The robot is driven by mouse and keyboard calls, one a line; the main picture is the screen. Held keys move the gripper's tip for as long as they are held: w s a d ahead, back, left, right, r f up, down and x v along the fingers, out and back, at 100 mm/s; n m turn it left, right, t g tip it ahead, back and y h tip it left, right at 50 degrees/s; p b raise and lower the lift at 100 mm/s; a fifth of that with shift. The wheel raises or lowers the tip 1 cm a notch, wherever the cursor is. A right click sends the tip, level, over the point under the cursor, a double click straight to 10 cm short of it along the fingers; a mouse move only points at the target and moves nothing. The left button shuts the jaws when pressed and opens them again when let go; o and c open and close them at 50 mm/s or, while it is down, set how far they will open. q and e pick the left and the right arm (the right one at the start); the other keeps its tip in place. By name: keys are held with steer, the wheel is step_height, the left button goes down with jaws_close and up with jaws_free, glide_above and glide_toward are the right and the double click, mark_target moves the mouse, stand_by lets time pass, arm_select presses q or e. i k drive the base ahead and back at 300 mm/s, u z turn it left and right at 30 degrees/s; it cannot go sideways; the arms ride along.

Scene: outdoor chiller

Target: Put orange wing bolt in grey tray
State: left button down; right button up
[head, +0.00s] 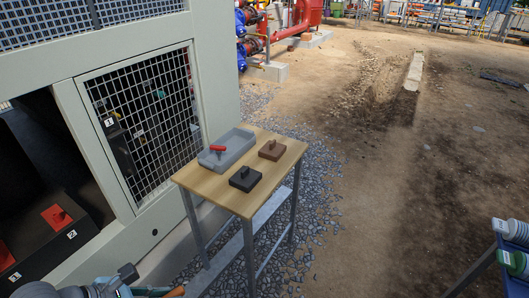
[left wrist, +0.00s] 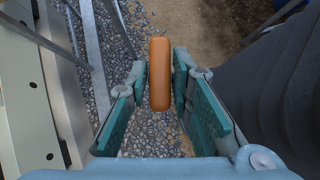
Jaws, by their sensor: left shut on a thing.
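The orange wing bolt (left wrist: 160,75) stands lengthwise between the teal finger pads of my left gripper (left wrist: 160,92) in the left wrist view. The gripper is shut on it. In the head view my left gripper (head: 152,291) is at the bottom edge, left of the table's legs and below its top; a sliver of the orange wing bolt (head: 175,293) shows at its tip. The grey tray (head: 240,138) lies on the table's far left part, up and to the right of the gripper. A red winged piece (head: 217,148) is at the tray's near left end. My right gripper is out of view.
The wooden table (head: 215,186) also carries a black block (head: 245,179) and a brown block (head: 271,150), each with a knob. A chiller cabinet with a mesh door (head: 150,110) stands close on the left. A blue rack (head: 513,262) with stacked discs is at right. Open ground lies between.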

mark_target(237, 145)
steer(key=z, duration=1.3)
steer(key=i, duration=2.9)
steer(key=u, duration=2.55)
steer(key=i, duration=0.55)
steer(key=u, duration=0.05)
